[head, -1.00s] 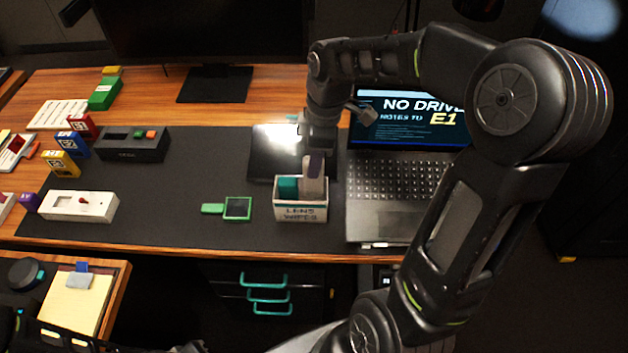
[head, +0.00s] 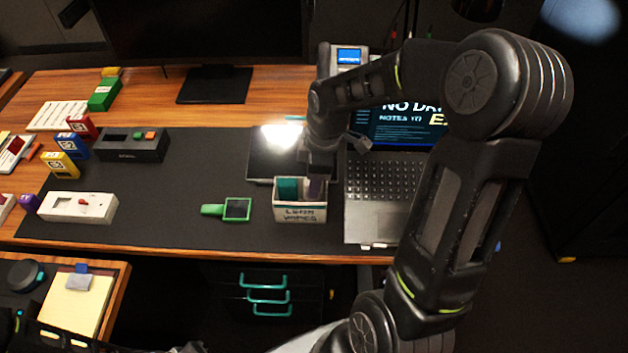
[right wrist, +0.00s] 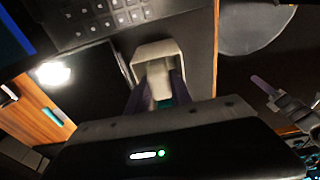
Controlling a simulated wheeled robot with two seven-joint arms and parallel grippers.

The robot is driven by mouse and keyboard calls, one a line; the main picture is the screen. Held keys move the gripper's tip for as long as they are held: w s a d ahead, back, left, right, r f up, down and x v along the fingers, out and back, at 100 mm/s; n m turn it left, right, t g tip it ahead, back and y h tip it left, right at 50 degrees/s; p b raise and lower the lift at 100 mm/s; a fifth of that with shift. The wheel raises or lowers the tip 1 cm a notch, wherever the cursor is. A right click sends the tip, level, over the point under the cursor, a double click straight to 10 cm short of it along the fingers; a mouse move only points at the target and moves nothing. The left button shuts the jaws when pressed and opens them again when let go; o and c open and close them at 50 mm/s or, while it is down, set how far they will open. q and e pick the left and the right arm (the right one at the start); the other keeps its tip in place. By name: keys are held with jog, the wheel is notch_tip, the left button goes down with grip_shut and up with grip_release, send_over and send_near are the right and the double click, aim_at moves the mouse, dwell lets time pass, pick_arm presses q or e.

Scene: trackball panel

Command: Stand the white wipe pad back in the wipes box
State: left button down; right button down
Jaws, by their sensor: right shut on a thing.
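The wipes box (head: 301,213), a small white open-topped box with lettering on its front, stands at the front of the dark desk mat. A teal block (head: 287,188) sits in its left part. My right gripper (head: 315,187) points down into its right part. In the right wrist view its purple fingers are shut on the white wipe pad (right wrist: 159,84), at the box (right wrist: 152,50) opening. The pad's lower end is hidden, so I cannot tell whether it touches the bottom. My left gripper (right wrist: 287,90) appears at the right wrist view's right side, apparently open and empty, away from the box.
A laptop (head: 375,220) stands close to the right of the box. A dark tablet-like panel (head: 262,165) with a bright glare lies behind it. A green-framed item (head: 237,208) lies to the left, with clear mat (head: 160,190) beyond. The desk's front edge is close.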

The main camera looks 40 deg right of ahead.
jog(key=shift+f, duration=0.15)
jog(key=c, duration=1.4)
grip_release()
jog(key=shift+c, duration=0.2)
notch_tip(320, 180, up, 12)
jog(key=d, duration=0.1)
jog(key=shift+s+r, duration=0.2)
jog(key=shift+s, duration=0.25)
jog(key=shift+d, duration=0.1)
